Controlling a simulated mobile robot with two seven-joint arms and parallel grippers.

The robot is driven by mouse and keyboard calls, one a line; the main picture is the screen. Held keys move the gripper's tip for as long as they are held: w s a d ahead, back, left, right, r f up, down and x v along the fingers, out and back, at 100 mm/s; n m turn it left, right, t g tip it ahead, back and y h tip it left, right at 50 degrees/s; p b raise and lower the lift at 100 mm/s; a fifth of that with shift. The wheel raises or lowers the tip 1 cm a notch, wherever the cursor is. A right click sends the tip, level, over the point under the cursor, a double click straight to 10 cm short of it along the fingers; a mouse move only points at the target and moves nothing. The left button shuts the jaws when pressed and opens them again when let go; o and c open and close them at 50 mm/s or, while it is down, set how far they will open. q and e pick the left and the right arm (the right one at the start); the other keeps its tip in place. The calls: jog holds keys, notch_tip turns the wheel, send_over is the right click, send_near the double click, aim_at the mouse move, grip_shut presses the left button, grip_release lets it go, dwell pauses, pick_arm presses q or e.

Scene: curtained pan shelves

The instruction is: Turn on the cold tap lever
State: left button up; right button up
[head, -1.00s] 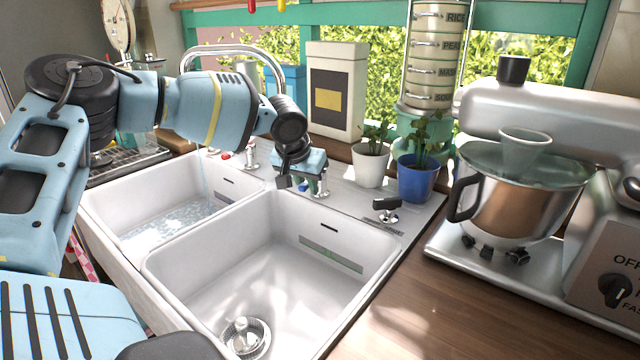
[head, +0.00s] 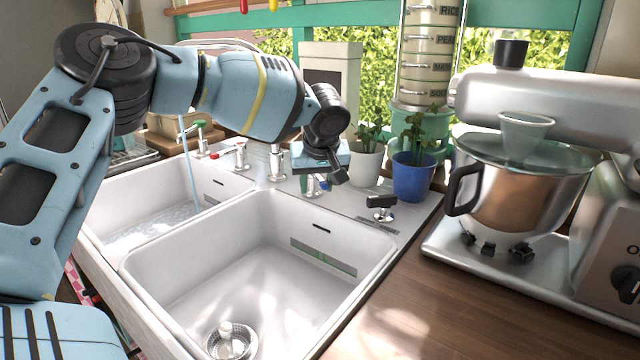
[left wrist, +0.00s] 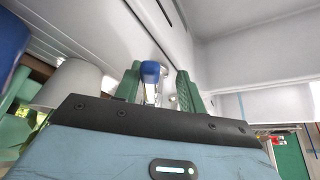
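The cold tap lever has a blue end (left wrist: 151,70) and shows between the two green fingers of my left gripper (left wrist: 160,85) in the left wrist view. The fingers are apart, one on each side of the lever; I cannot tell whether either touches it. In the head view my left gripper (head: 321,183) points down at the tap behind the right basin and mostly hides the lever. A red tap lever (head: 214,156) stands further left behind the sink. My right gripper is not in view.
Water runs into the left basin (head: 150,205); the right basin (head: 270,265) is empty. A black-handled tap (head: 381,203) stands right of my gripper. A white pot (head: 366,165) and a blue pot (head: 412,178) are close behind. A stand mixer (head: 520,150) fills the right.

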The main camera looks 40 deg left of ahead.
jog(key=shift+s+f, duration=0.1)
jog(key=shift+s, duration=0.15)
pick_arm(q)
jog(key=shift+r, duration=0.1)
jog(key=shift+p+v, duration=0.45)
jog(key=shift+v, duration=0.45)
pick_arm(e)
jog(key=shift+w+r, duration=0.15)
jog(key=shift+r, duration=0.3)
pick_arm(q)
jog(key=p+v, duration=0.2)
jog(key=v, duration=0.4)
jog(key=shift+p, duration=0.3)
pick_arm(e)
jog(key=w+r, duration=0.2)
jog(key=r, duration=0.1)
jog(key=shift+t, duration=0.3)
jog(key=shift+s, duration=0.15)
